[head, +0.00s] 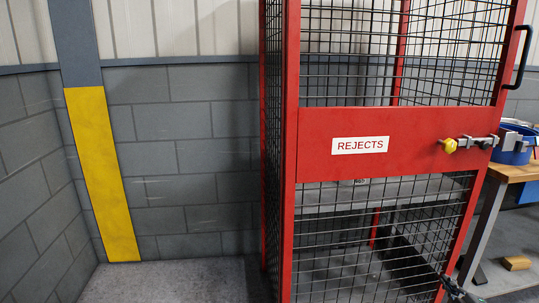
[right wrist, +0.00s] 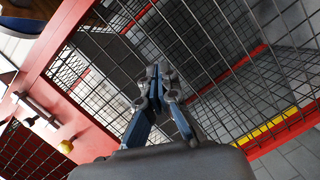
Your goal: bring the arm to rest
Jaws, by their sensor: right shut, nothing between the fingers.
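My right gripper (right wrist: 154,72) is shut and empty in the right wrist view, its fingertips together in front of the cage mesh. In the head view only a small dark part of the right gripper (head: 453,288) shows at the lower right, by the lower mesh of the cage door. I cannot tell whether it touches the mesh. My left gripper is not in view.
A red mesh cage (head: 343,118) with a REJECTS sign (head: 360,145) fills the right half. Its latch has a yellow knob (head: 449,146). A workbench (head: 515,172) with a blue bin (head: 514,153) stands right. Bare floor (head: 180,281) lies left.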

